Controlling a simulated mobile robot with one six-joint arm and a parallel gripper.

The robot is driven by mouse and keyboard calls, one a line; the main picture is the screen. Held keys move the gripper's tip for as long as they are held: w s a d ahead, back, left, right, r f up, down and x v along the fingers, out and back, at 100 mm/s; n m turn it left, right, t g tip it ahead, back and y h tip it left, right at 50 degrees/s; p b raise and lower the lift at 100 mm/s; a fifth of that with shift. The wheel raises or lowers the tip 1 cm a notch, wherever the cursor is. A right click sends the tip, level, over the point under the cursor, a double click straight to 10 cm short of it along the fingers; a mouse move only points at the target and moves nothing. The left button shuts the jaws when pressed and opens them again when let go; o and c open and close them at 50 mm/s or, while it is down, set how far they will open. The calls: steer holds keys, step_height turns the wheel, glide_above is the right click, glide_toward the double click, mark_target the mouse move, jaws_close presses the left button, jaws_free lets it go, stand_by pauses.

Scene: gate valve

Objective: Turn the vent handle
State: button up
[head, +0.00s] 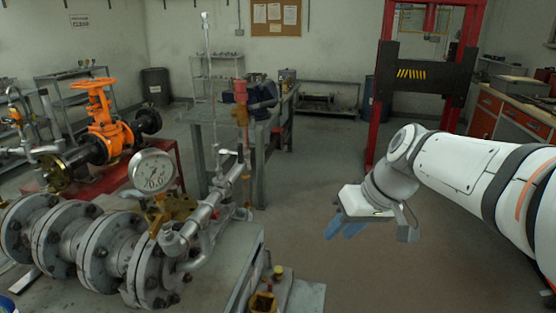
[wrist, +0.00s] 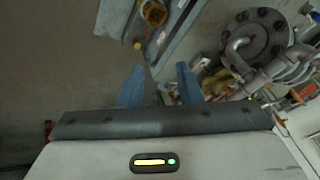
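The pipe assembly (head: 205,220) runs along the bench at the left in the head view, with small valves and thin upright fittings. I cannot tell for sure which small part is the vent handle. The pipe assembly also shows at the upper right in the wrist view (wrist: 270,75), with a round bolted flange (wrist: 257,38). My gripper (head: 342,232) is to the right of the assembly, clear of it, with its blue fingers pointing down and left. In the wrist view its two fingers (wrist: 160,74) stand apart with nothing held between them.
A pressure gauge (head: 153,172) rises above the flanged pipe. An orange valve (head: 104,125) stands on a red stand behind. A small yellow-topped item (head: 278,272) is by the bench's right edge. A red press frame (head: 382,110) stands behind my arm. The floor between is open.

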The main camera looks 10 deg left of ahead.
steer(key=w+a+r+n+y+b, duration=0.3)
steer(key=w+a+r+n+y, duration=0.15)
steer(key=w+a, duration=0.4)
steer(key=n+g+y+b, duration=0.2)
steer(key=n+y, duration=0.2)
steer(key=n, duration=0.3)
glide_toward(242, 163)
steer(key=a+r, duration=0.1)
steer(key=a, duration=0.2)
steer(key=shift+m, duration=0.25)
steer(key=x, duration=0.7)
steer(key=shift+w+a+r+p, duration=0.15)
steer(key=shift+w+r+p, duration=0.15)
steer(key=shift+w, duration=0.1)
steer(key=shift+c, duration=0.4)
jaws_close()
